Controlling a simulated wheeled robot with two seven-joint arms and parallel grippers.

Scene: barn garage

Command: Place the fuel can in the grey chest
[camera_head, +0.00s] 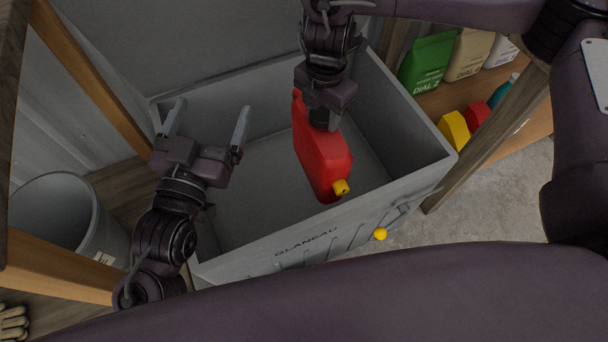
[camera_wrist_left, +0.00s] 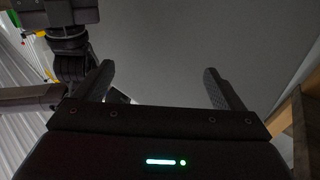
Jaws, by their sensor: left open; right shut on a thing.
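The red fuel can (camera_head: 322,160) with a yellow cap hangs from my right gripper (camera_head: 322,118), which is shut on its top. In the head view the can is over the right part of the open grey chest (camera_head: 250,250), tilted, with its cap end toward the chest's near wall. I cannot tell whether it touches the chest. My left gripper (camera_head: 208,128) is open and empty over the chest's left side. In the left wrist view its two fingers (camera_wrist_left: 172,90) stand apart with nothing between them.
A grey bin (camera_head: 65,215) stands left of the chest between wooden posts. Green, tan and white bags (camera_head: 428,62) and yellow and red containers (camera_head: 455,132) sit on a shelf at right. A yellow ball-like thing (camera_head: 380,234) shows by the chest's front. Gloves (camera_head: 12,322) lie at lower left.

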